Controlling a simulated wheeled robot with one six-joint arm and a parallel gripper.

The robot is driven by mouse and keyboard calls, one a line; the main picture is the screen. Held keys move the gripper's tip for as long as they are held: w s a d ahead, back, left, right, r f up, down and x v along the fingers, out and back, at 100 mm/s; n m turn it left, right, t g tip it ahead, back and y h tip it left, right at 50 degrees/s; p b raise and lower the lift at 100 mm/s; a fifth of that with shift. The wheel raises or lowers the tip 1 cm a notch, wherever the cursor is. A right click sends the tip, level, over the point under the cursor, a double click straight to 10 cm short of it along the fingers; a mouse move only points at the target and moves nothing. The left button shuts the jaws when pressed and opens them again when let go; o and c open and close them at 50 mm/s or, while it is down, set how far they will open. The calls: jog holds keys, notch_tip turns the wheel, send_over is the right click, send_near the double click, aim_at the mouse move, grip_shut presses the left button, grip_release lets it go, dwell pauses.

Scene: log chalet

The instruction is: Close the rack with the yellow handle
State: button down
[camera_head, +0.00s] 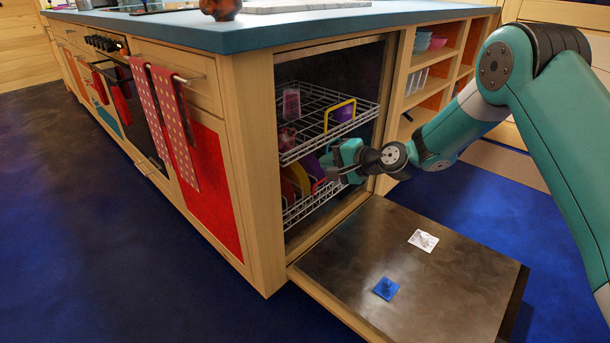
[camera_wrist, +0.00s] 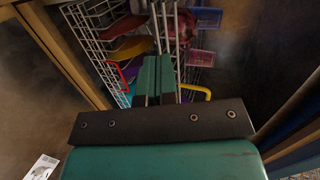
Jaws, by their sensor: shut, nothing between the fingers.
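The upper wire rack (camera_head: 310,147) of the open dishwasher carries a yellow handle (camera_head: 341,101), a U-shaped bar at its front. The yellow handle also shows in the wrist view (camera_wrist: 207,91), just right of my fingers. The lower wire rack (camera_head: 300,212) holds several coloured plates and has a red handle (camera_head: 318,186). My gripper (camera_head: 336,160) is shut and empty, below the yellow handle at the front of the racks. In the wrist view its green fingers (camera_wrist: 154,72) point toward the rack wires. Whether they touch the wires I cannot tell.
The dishwasher door (camera_head: 440,270) lies lowered, with a white packet (camera_head: 423,240) and a blue square (camera_head: 386,288) on it. A pink cup (camera_head: 291,103) stands in the upper rack. Open shelves (camera_head: 430,92) are to the right. Blue floor is clear at left.

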notch_tip(320, 180, down, 3)
jog(key=t+b, duration=0.1)
jog(key=b, duration=0.2)
jog(key=m+t+y+b, duration=0.1)
jog(key=t+y+b, duration=0.15)
jog(key=b, duration=0.65)
send_near(295, 151)
jog(key=shift+t+h, duration=0.35)
jog(key=x, duration=0.6)
jog(key=shift+a, duration=0.55)
jog(key=shift+w+a, duration=0.2)
jog(key=shift+w, duration=0.1)
jog(key=shift+r, duration=0.1)
